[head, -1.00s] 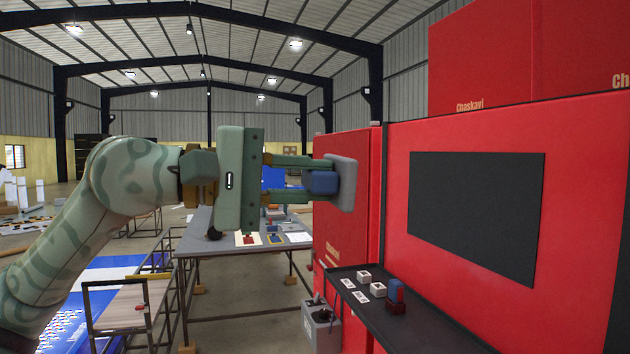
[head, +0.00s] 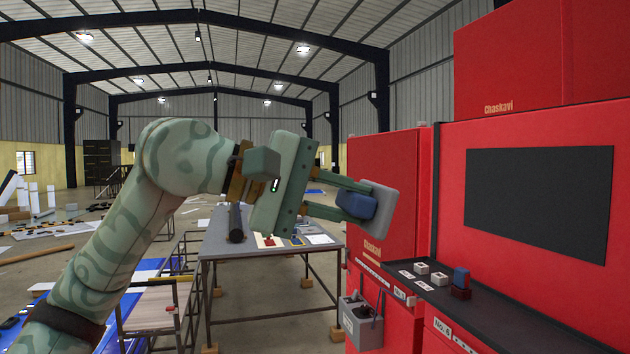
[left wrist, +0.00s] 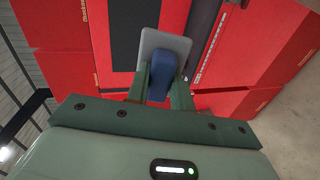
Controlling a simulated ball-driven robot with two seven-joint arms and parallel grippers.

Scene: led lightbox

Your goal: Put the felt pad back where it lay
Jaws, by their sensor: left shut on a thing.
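The felt pad (head: 382,208) is a light grey plate with rounded corners and a blue grip (head: 357,204). My left gripper (head: 352,203) is shut on the blue grip and holds the pad in the air, tilted, in front of the red cabinet. In the left wrist view the pad (left wrist: 166,42) lies beyond the fingers, with the blue grip (left wrist: 160,75) between them. Whether the pad touches anything is hard to tell, but it looks clear. My right gripper is not in view.
A dark ledge (head: 482,308) runs below the black panel (head: 540,200) on the red cabinet (head: 395,165). It carries small white blocks (head: 439,278) and a blue and dark red piece (head: 461,281). A grey box (head: 362,322) hangs below left. A grey table (head: 225,246) stands behind.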

